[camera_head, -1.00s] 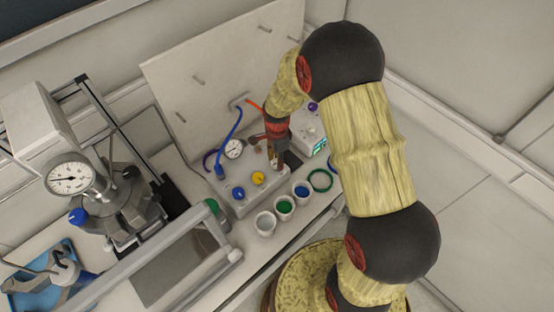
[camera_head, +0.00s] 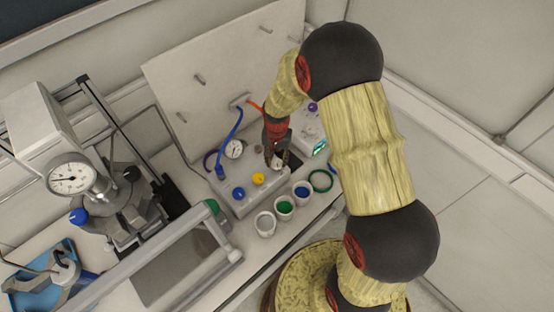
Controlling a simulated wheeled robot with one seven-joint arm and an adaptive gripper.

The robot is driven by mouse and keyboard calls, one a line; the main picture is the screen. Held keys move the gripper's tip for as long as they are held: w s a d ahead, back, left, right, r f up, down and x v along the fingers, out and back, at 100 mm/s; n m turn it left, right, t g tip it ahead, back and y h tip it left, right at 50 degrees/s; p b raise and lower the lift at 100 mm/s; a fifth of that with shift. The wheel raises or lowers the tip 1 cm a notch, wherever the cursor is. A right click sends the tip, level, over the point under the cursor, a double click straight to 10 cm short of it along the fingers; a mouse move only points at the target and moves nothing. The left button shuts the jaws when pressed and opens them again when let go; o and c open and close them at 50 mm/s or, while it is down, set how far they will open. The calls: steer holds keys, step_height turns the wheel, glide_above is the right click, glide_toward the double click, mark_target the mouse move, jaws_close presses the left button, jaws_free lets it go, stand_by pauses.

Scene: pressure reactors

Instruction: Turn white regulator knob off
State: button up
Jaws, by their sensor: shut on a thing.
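A white regulator box (camera_head: 232,205) stands on the bench, with a blue knob (camera_head: 238,194) and a yellow knob (camera_head: 258,179) on its top. My gripper (camera_head: 277,162) is at the right end of this box, pointing down, its two dark fingers on either side of a small white knob (camera_head: 277,164). The gripper is shut on this white knob, which is partly hidden by the fingers. Any mark on the knob is too small to read.
A round gauge (camera_head: 234,149) and a blue hose (camera_head: 230,145) are left of my gripper. Several cups, one with blue contents (camera_head: 301,190), line the front edge. A reactor (camera_head: 125,195) with a gauge stands at left.

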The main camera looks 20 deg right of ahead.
mark_target(276, 162)
steer(key=n, duration=0.5)
steer(key=shift+a+n, duration=0.1)
steer(key=shift+n, duration=0.2)
stand_by(0.4)
steer(key=o, duration=1.2)
steer(key=shift+c, duration=0.2)
step_height(276, 162, up, 12)
